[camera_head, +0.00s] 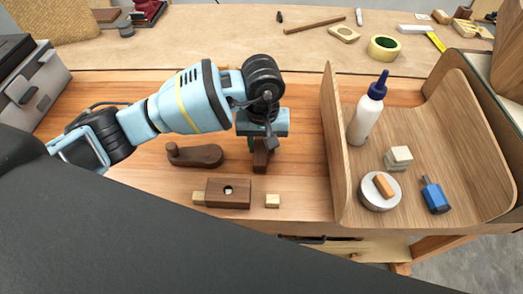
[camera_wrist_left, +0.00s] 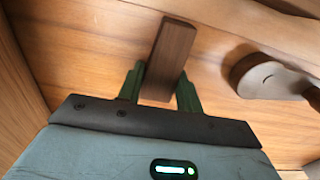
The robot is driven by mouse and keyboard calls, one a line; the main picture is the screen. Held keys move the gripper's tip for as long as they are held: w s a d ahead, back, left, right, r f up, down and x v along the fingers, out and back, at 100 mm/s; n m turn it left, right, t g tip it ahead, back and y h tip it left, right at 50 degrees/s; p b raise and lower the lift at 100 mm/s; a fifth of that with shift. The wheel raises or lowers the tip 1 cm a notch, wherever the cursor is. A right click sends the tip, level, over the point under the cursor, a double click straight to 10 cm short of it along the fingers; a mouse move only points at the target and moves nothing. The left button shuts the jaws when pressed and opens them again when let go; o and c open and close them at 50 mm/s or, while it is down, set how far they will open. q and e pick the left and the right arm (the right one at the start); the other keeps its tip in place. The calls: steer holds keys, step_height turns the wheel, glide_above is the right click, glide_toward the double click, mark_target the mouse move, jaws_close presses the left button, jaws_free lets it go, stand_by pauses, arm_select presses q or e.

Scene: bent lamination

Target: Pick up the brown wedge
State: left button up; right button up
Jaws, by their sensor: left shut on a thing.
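The brown wedge (camera_head: 261,160) is a dark brown wooden piece below my left gripper (camera_head: 262,143) in the head view. In the left wrist view the wedge (camera_wrist_left: 170,55) sits between the two green fingers of my left gripper (camera_wrist_left: 160,90), which is shut on it. The wedge's far end sticks out beyond the fingers. The gripper hides its upper part in the head view. I cannot tell whether the wedge touches the bench. My right gripper is not in view.
A dark wooden lever piece (camera_head: 195,155) lies left of the wedge. A dark block with a hole (camera_head: 229,193) and a small pale block (camera_head: 273,201) lie in front.

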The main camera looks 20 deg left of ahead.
mark_target(263, 145)
arm_select(q)
step_height(263, 145, up, 10)
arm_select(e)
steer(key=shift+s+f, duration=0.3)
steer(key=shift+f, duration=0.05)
arm_select(q)
steer(key=shift+d, duration=0.1)
